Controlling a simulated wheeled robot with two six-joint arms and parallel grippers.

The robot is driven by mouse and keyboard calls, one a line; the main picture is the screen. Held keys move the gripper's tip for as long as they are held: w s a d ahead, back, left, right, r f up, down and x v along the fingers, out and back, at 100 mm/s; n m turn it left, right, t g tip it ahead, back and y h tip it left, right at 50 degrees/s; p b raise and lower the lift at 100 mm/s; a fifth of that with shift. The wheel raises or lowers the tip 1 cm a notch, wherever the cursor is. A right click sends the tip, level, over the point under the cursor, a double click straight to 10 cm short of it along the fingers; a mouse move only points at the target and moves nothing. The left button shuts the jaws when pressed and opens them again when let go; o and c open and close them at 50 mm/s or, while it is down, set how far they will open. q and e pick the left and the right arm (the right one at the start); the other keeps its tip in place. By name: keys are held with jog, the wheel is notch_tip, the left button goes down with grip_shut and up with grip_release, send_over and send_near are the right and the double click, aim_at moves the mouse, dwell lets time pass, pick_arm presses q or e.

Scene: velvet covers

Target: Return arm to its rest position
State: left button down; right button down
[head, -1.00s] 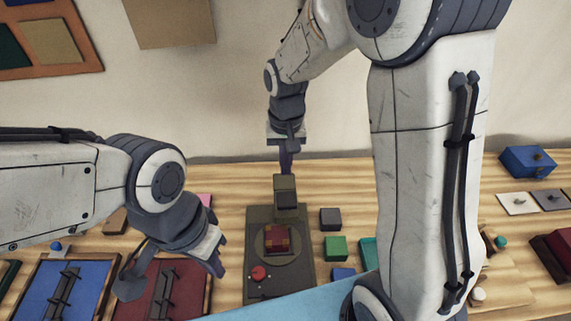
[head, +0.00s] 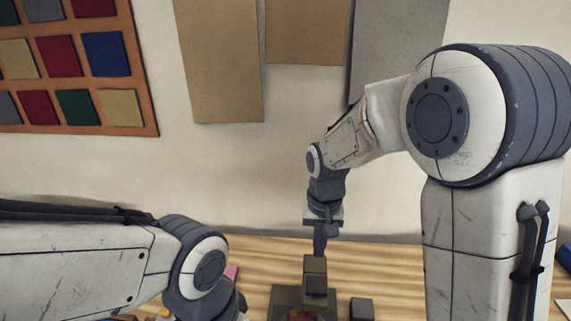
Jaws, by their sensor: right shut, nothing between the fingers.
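My right gripper (head: 319,242) points straight down, its fingers shut and empty. It is just above or behind the upright dark head of the press-like machine (head: 315,264); I cannot tell whether they touch. Most of the machine's base is cut off by the bottom edge, with only a sliver of the dark red piece on it showing. My left arm comes in from the left, and its wrist shows at the lower left. The left gripper's fingers are below the frame.
A dark grey block (head: 362,309) stands right of the machine on the wooden table (head: 262,250). A pink piece (head: 232,272) is partly behind my left wrist. A swatch board (head: 148,110) and large tan and grey panels (head: 222,70) hang on the wall behind.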

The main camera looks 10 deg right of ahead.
jog(key=s+a+f+n+b, duration=0.1)
jog(key=s+a+n+b, duration=0.1)
jog(key=s, duration=0.5)
jog(key=s+a+f+n+b, duration=0.1)
jog(key=s+a+n+b, duration=0.1)
jog(key=s, duration=0.5)
jog(key=s+a+f+n+y+b, duration=0.1)
jog(key=s+a+n, duration=0.3)
jog(key=s, duration=0.4)
jog(key=shift+f+n+b, duration=0.3)
jog(key=shift+n+b, duration=0.5)
